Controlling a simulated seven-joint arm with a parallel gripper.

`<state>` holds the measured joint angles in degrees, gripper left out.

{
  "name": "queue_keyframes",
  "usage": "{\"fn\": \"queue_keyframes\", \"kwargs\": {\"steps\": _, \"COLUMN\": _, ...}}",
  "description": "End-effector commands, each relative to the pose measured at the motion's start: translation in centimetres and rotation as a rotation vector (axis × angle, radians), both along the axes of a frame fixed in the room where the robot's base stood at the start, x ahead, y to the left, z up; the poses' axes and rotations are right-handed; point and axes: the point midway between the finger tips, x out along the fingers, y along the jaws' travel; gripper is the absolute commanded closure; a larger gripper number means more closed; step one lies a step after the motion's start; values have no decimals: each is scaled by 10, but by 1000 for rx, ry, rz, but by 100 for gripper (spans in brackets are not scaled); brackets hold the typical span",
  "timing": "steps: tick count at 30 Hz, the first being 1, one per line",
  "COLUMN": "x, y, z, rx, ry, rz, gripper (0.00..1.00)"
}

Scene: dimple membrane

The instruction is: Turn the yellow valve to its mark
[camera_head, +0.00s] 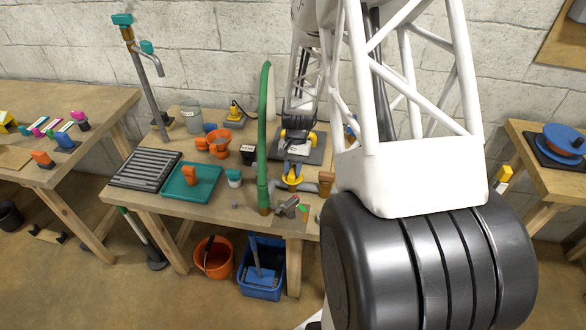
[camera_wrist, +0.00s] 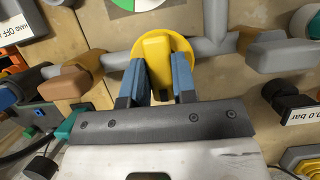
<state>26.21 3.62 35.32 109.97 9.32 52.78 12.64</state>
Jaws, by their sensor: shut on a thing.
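The yellow valve (camera_wrist: 155,45) shows in the wrist view as a round yellow disc with a raised yellow bar handle, seated on a grey pipe (camera_wrist: 225,45). My gripper (camera_wrist: 158,72) has its two blue fingers on either side of the handle and is shut on it. The fingers and the handle's lower end overlap in this view. In the head view, the valve (camera_head: 292,181) sits near the table's front, with my gripper (camera_head: 296,165) just behind and above it. A green and white dial (camera_wrist: 135,4) is cut off at the top of the wrist view. I cannot make out the valve's mark.
A black knob with a "0.0 bar" label (camera_wrist: 298,112) is at right. In the head view, a green hose (camera_head: 264,130) rises left of my gripper, and a teal tray (camera_head: 178,190) lies farther left.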

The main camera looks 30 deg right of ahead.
Motion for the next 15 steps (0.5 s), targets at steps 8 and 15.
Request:
{"fn": "queue_keyframes", "kwargs": {"steps": 8, "x": 0, "y": 0, "z": 0, "rx": 0, "ry": -1, "rz": 0, "gripper": 73}}
{"fn": "queue_keyframes", "kwargs": {"steps": 15, "x": 0, "y": 0, "z": 0, "rx": -1, "ry": -1, "rz": 0, "gripper": 49}}
